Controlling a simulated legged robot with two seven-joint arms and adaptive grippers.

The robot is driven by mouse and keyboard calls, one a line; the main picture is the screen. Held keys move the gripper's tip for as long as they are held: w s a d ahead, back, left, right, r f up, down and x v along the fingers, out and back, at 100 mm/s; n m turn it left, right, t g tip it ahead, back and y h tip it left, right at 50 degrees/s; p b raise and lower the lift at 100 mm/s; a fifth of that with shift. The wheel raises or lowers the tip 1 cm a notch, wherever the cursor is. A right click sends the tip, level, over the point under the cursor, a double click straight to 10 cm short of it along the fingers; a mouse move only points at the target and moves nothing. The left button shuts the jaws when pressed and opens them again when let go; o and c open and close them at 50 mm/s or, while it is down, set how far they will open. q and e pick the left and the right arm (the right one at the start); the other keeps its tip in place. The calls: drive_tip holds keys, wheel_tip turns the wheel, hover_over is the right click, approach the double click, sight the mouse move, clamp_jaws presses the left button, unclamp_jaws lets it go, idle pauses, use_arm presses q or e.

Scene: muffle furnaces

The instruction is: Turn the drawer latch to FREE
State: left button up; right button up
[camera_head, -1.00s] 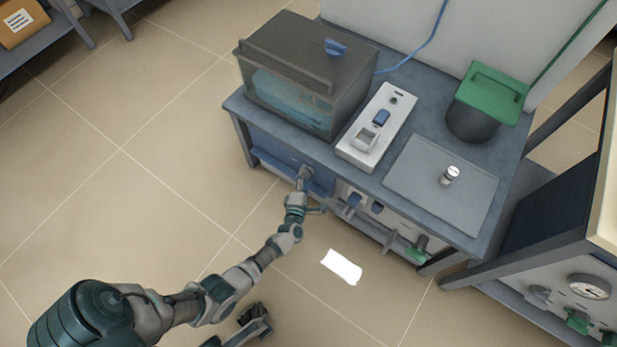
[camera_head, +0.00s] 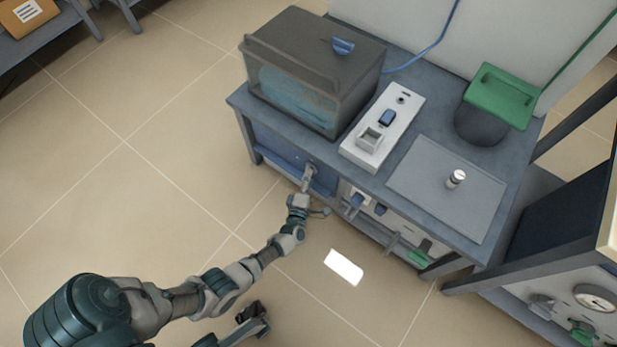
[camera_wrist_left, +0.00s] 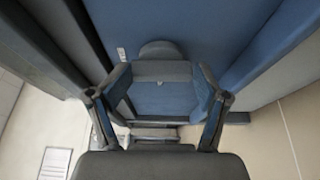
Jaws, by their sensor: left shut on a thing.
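The blue drawer (camera_head: 278,152) is under the left part of the grey bench, below the lidded tank, and looks shut. My left gripper (camera_head: 307,180) is at the right part of its front. In the left wrist view the blue front (camera_wrist_left: 215,28) fills the top, with the grey rounded latch (camera_wrist_left: 160,48) at the centre. The left gripper (camera_wrist_left: 162,78) is shut on the latch there, its fingers on either side. The fingers hide part of the latch, and I cannot read any marking for its position.
On the bench stand the lidded tank (camera_head: 300,85), a white switch box (camera_head: 372,150) and a green-lidded dark pot (camera_head: 485,125). The floor to the left is clear.

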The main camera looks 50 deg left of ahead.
use_arm(q)
drive_tip(key=o, duration=0.7)
drive_tip(key=shift+w+d, duration=0.1)
drive_tip(key=shift+d, duration=0.05)
drive_tip(key=o, duration=0.4)
drive_tip(key=shift+f, duration=0.15)
drive_tip(key=v, duration=1.1)
drive_tip(key=shift+s, duration=0.4)
drive_tip(key=shift+d, duration=0.15)
